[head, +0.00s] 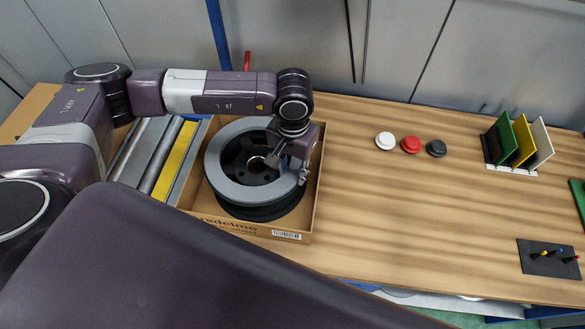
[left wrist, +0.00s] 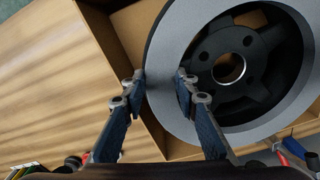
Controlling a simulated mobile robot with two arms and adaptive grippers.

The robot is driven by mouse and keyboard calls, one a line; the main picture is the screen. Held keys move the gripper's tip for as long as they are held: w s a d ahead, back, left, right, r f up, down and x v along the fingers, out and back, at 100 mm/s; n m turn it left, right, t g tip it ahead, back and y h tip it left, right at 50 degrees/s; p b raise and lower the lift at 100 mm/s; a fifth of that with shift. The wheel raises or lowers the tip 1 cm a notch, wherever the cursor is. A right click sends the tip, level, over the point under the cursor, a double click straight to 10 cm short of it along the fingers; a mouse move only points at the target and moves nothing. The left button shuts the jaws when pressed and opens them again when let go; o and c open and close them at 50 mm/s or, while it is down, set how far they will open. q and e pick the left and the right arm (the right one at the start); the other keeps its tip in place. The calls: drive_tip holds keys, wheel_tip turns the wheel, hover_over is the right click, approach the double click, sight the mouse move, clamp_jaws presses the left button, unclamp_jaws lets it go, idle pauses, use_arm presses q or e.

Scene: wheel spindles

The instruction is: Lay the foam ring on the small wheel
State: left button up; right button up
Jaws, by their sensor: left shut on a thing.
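The grey foam ring (head: 228,187) is over the black wheel (head: 258,213) in an open cardboard box. The wheel's dark hub shows through the ring's hole, and its black tyre shows below the ring's near edge. I cannot tell whether the ring touches the wheel. My left gripper (head: 301,172) is shut on the right side of the ring. In the left wrist view its two fingers (left wrist: 163,82) are on either side of the ring's band (left wrist: 170,55), and the hub (left wrist: 229,68) with its bolt holes is beside them. My right gripper is not in view.
The cardboard box (head: 290,236) has low walls around the wheel. A roller conveyor (head: 150,150) is left of it. White (head: 385,141), red (head: 410,144) and black (head: 436,148) round pieces and a panel rack (head: 513,170) stand right. The middle of the table is clear.

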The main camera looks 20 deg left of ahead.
use_arm(q)
drive_tip(key=shift+s+f, duration=0.1)
drive_tip(key=o, duration=1)
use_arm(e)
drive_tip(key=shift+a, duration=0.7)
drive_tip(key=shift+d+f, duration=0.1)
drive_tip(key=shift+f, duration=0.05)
use_arm(q)
drive_tip(key=shift+r+b, duration=0.3)
drive_tip(key=shift+r, duration=0.1)
wheel_tip(320, 180, up, 11)
drive_tip(key=b, duration=0.4)
drive_tip(key=shift+r, duration=0.15)
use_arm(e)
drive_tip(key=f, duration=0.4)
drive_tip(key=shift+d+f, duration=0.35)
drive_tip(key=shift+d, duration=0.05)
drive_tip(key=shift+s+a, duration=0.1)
